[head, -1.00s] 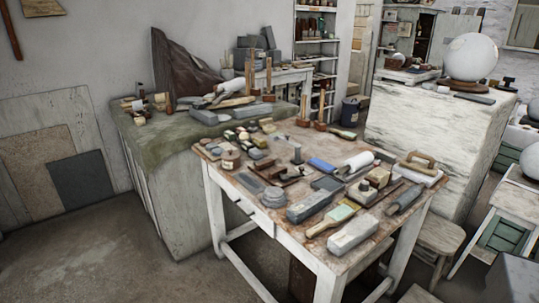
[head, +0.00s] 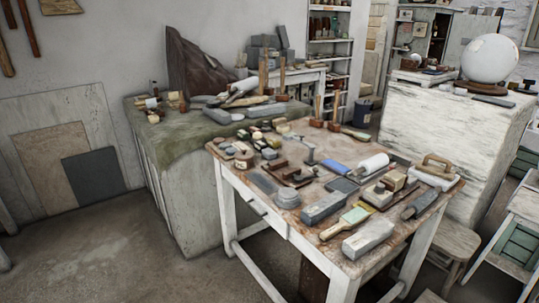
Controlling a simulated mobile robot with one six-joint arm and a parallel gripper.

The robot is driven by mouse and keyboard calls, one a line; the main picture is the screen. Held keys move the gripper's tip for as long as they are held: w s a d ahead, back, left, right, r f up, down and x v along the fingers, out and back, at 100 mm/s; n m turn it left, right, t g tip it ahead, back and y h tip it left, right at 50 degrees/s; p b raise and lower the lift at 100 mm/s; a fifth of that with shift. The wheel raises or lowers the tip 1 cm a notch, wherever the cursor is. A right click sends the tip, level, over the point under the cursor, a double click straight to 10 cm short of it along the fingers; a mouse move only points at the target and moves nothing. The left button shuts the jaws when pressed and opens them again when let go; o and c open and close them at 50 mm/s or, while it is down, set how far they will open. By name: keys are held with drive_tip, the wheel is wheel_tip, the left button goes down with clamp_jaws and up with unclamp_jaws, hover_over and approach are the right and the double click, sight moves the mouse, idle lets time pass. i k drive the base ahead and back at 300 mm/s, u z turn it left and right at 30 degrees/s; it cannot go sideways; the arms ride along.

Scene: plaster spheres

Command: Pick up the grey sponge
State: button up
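Several grey blocks lie on the worktable (head: 284,208), and I cannot tell for sure which one is the grey sponge. A mid-grey oblong block (head: 323,208) lies near the front edge, left of a brush with a pale green patch (head: 345,223). A paler, longer block (head: 368,238) lies at the front corner. My gripper is not in view.
Rollers, trowels and wooden blocks crowd the tabletop. A cloth-covered plinth (head: 170,205) stands close behind at left. A white block with a plaster sphere (head: 490,58) stands at right, and a stool (head: 452,245) is near the table. The floor (head: 100,260) at front left is clear.

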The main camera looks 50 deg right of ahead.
sight(268, 153)
drive_tip(key=u, duration=0.05)
drive_tip(key=i, duration=1)
drive_tip(key=z, duration=0.05)
